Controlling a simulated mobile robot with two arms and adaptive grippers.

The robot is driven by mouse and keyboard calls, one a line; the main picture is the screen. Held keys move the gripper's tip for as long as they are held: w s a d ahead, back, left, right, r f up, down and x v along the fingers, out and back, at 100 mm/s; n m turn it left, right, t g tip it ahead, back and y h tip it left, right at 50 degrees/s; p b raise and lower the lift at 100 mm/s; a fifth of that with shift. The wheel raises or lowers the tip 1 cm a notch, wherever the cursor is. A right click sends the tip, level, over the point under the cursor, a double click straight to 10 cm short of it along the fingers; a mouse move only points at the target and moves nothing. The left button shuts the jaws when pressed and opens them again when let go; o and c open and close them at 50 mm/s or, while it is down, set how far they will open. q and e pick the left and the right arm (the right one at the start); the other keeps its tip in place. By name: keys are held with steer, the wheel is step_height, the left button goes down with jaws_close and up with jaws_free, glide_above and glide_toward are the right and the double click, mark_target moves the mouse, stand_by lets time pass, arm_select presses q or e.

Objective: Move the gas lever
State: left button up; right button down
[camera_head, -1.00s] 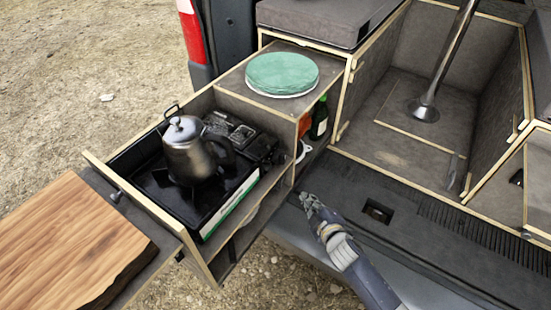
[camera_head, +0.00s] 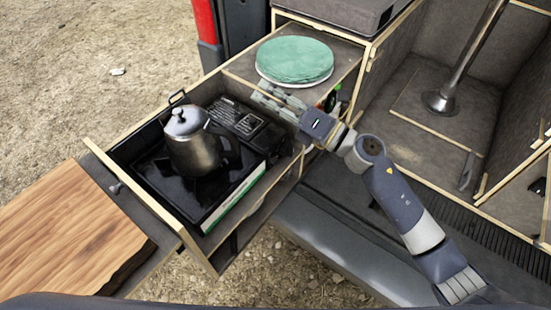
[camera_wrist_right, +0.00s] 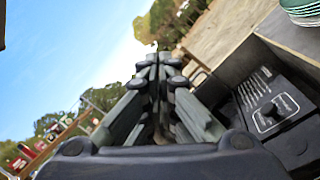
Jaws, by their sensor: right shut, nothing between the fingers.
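The black gas stove (camera_head: 155,172) sits in the pulled-out wooden drawer. Its control panel (camera_head: 240,122) is at the drawer's inner end and also shows at the right of the wrist view (camera_wrist_right: 262,98), with pale markings and a dark knob. I cannot make out the gas lever clearly. A metal kettle (camera_head: 195,150) stands on the stove. My right gripper (camera_head: 264,97) is shut and empty, above the drawer between the panel and the plates. In the wrist view its fingers (camera_wrist_right: 157,68) are together, left of the panel. My left gripper is not in view.
Green plates (camera_head: 294,60) are stacked on the shelf behind the drawer. A wooden board (camera_head: 65,235) lies at the left front. A green bottle (camera_head: 333,98) is partly hidden behind my right arm. A metal post (camera_head: 468,60) stands in the van at right.

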step_height(320, 180, down, 2)
steer(key=s+a+n+g, duration=0.2)
steer(key=n+g, duration=0.4)
steer(key=n, duration=0.1)
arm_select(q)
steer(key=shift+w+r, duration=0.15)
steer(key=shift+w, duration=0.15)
arm_select(e)
steer(key=n+g+h, duration=0.4)
steer(key=n+h, duration=0.5)
steer(key=h, duration=0.2)
glide_toward(277, 160)
steer(key=shift+w+d+f, duration=0.15)
steer(key=shift+w+f, duration=0.05)
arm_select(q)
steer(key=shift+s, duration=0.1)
arm_select(e)
steer(key=shift+f, duration=0.1)
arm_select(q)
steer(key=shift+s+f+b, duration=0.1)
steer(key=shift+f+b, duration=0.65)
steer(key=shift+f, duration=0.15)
arm_select(e)
steer(key=shift+x, duration=3.45)
steer(key=shift+s, duration=0.1)
